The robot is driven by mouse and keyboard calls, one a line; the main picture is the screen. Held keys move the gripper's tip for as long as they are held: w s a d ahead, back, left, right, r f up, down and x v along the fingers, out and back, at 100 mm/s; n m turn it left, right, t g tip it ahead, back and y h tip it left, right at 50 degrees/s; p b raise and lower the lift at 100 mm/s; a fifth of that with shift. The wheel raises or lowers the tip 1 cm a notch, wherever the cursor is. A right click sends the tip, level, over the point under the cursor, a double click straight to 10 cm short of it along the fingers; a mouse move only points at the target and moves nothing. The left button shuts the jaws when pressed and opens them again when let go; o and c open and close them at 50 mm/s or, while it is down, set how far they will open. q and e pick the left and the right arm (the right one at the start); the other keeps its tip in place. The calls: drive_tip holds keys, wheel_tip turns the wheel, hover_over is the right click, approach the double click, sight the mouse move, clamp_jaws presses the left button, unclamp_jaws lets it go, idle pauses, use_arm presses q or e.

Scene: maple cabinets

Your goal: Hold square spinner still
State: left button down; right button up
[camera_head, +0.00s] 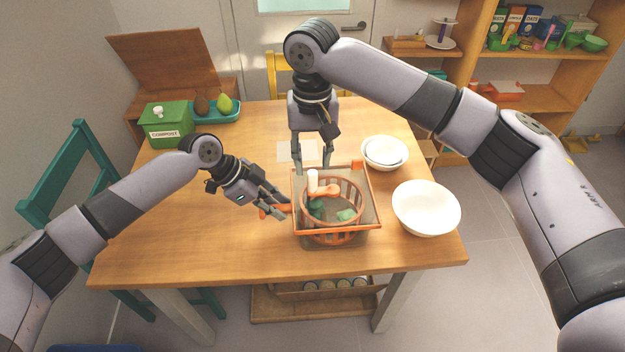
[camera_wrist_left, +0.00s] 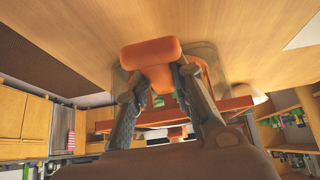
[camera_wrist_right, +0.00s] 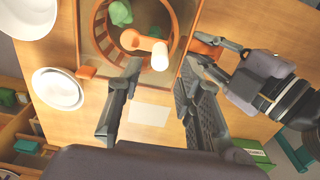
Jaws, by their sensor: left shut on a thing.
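The square spinner (camera_head: 375,197) stands near the table's front edge. It has a clear square body, an orange rim, a round orange basket (camera_head: 359,209) with green pieces in it, and an orange crank (camera_head: 324,191) with a white knob. My left gripper (camera_head: 279,207) is at the spinner's left side, shut on an orange handle (camera_wrist_left: 150,52) there. My right gripper (camera_head: 313,164) points down beside the spinner's far edge. The handle's joint with the spinner is partly hidden by the left fingers.
Two white bowls, one small (camera_head: 385,153) and one large (camera_head: 426,208), stand right of the spinner. A green compost bin (camera_head: 166,126) and a teal tray (camera_head: 231,110) with pears are at the back left. A pale sheet (camera_head: 286,151) lies behind the spinner. The table's front left is clear.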

sight(313, 172)
drive_tip(key=shift+f, duration=2.8)
clamp_jaws()
